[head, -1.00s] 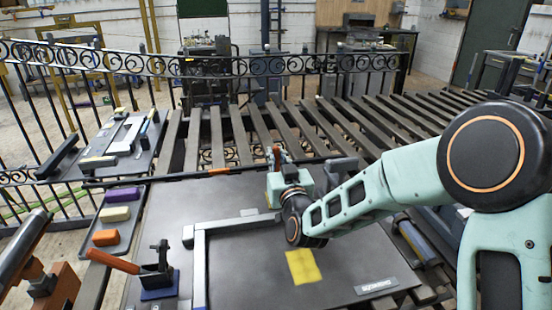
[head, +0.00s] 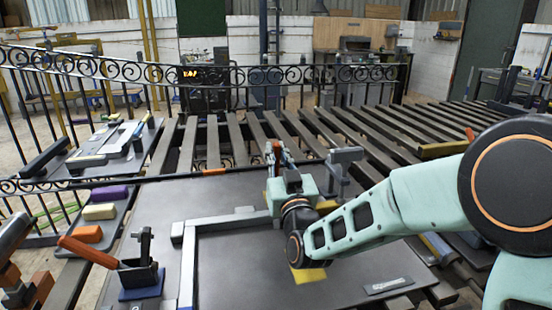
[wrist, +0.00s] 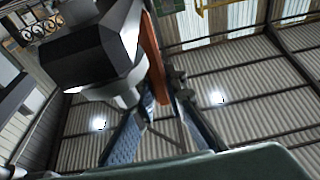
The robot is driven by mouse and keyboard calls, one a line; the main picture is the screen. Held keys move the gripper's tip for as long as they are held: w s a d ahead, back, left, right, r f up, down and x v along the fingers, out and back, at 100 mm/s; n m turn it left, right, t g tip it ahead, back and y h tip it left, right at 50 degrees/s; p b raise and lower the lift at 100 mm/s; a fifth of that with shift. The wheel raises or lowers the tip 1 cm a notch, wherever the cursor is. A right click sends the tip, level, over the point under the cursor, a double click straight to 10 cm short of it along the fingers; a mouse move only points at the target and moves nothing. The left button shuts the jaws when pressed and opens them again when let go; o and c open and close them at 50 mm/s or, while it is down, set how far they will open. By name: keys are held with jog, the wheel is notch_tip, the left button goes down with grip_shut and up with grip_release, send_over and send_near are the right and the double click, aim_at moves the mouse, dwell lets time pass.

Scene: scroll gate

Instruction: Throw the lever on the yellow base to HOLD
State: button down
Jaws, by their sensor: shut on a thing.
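My gripper (head: 283,160) is at the far part of the dark table, shut on an upright orange lever handle (head: 269,153). In the wrist view the orange handle (wrist: 153,60) runs up between the blue-grey fingers of my gripper (wrist: 150,105). A yellow piece (head: 326,206), apparently the lever's yellow base, shows beside my gripper and is mostly hidden behind it. Any HOLD marking is not readable. A second lever with an orange handle (head: 88,252) stands on a blue base (head: 141,284) at the near left.
A grey bracket (head: 345,160) stands right of my gripper. A flat yellow patch (head: 312,276) lies under my forearm. A pale raised frame (head: 188,260) crosses the table. A tray with purple, yellow and orange blocks (head: 88,234) is at the left. Slatted rollers and a fence lie beyond.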

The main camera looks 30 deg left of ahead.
jog(key=c, duration=1.9)
grip_release()
jog(key=shift+c, duration=0.2)
jog(key=shift+s+d, duration=0.1)
jog(key=shift+s+d+f, duration=0.15)
jog(key=shift+s+f, duration=0.05)
jog(key=s+d, duration=0.8)
jog(key=s, duration=0.1)
jog(key=shift+s, duration=0.25)
